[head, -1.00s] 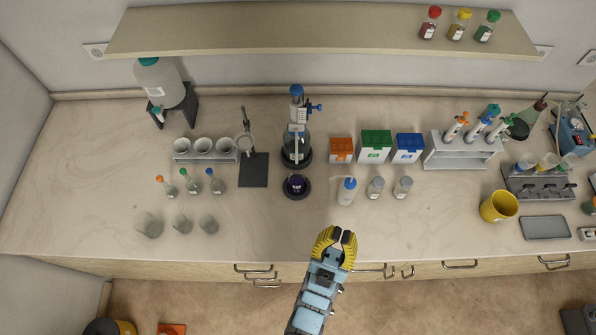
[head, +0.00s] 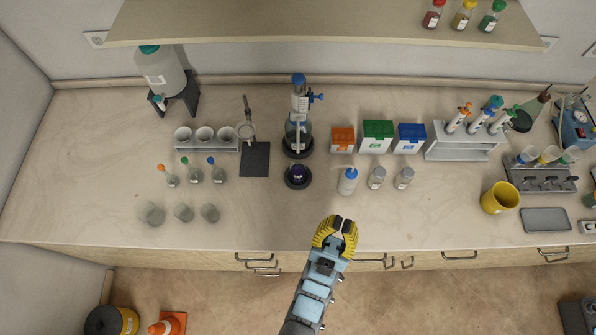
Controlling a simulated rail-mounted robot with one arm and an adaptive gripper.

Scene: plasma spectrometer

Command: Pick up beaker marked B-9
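Three clear glass beakers stand in a row at the front left of the bench in the head view: a larger left beaker (head: 151,214), a middle beaker (head: 183,213) and a right beaker (head: 209,213). Their markings are too small to read, so I cannot tell which one is B-9. My gripper (head: 342,224) is at the front edge of the bench, well to the right of the beakers. Its yellow fingers are parted, with nothing between them.
Small stoppered flasks (head: 194,175) stand behind the beakers. A dark stand base (head: 254,160), a round black device (head: 298,177) and a wash bottle (head: 348,181) stand farther right. The bench (head: 265,215) is clear between the beakers and my gripper. A shelf (head: 300,25) overhangs the back.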

